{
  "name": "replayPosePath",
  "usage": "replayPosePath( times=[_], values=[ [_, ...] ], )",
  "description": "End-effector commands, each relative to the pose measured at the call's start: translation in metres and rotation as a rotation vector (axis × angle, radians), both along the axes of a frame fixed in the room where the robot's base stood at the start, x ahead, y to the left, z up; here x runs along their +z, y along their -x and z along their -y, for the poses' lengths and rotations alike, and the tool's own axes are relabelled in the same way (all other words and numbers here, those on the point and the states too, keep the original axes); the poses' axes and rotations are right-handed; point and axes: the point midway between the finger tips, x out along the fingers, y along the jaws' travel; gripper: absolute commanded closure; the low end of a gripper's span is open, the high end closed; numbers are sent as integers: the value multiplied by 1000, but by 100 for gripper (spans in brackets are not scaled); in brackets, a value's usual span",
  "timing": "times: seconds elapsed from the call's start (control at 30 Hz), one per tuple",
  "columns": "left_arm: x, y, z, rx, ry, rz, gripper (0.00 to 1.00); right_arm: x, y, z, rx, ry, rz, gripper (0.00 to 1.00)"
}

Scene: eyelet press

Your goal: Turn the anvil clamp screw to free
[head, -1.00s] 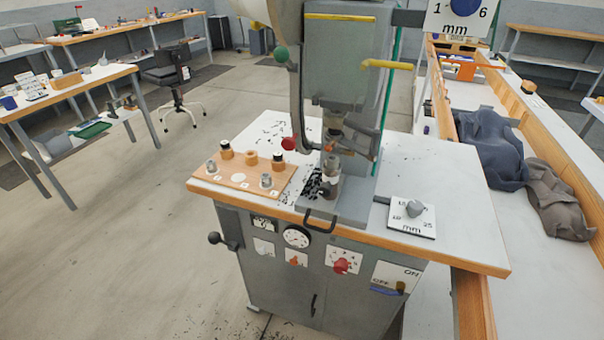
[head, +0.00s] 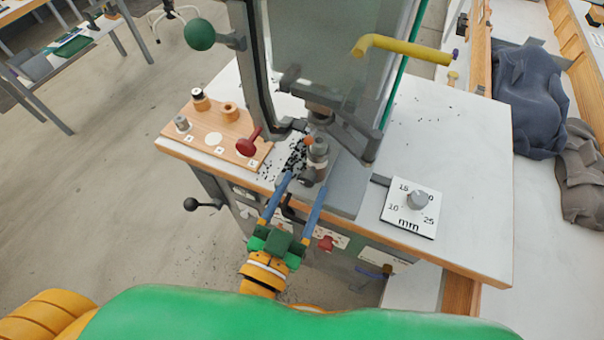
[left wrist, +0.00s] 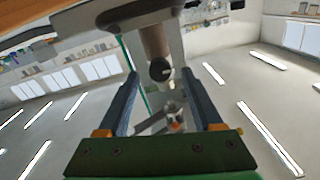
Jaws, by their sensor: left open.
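The anvil (head: 317,155), a grey upright cylinder, stands on the grey base of the press. A dark handle-like part (head: 289,209) at the front of the base shows between my gripper's fingers; I cannot tell whether it is the clamp screw. My left gripper (head: 304,185) is open, its two blue-grey fingers pointing at the front of the anvil base. In the left wrist view a cylinder with a dark round end (left wrist: 160,70) shows between the spread fingers (left wrist: 168,85). No contact can be made out. My right gripper is not in view.
A dial plate (head: 410,220) lies to the right. A yellow handle (head: 400,48) and a green ball (head: 199,34) stick out above. The right tabletop is mostly clear.

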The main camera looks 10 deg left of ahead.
Motion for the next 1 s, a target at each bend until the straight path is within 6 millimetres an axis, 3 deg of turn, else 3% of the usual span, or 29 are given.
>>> replayPosePath(
  times=[0.1,0.33,0.57,1.0],
  values=[
    [2,-10,3,1,1,1,33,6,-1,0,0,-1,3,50],
    [-1,-11,3,-2,0,0,36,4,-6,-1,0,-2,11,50],
    [-1,-10,3,-1,0,0,98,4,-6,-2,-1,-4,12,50],
    [2,-11,3,-3,70,-21,100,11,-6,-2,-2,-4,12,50]
  ],
)
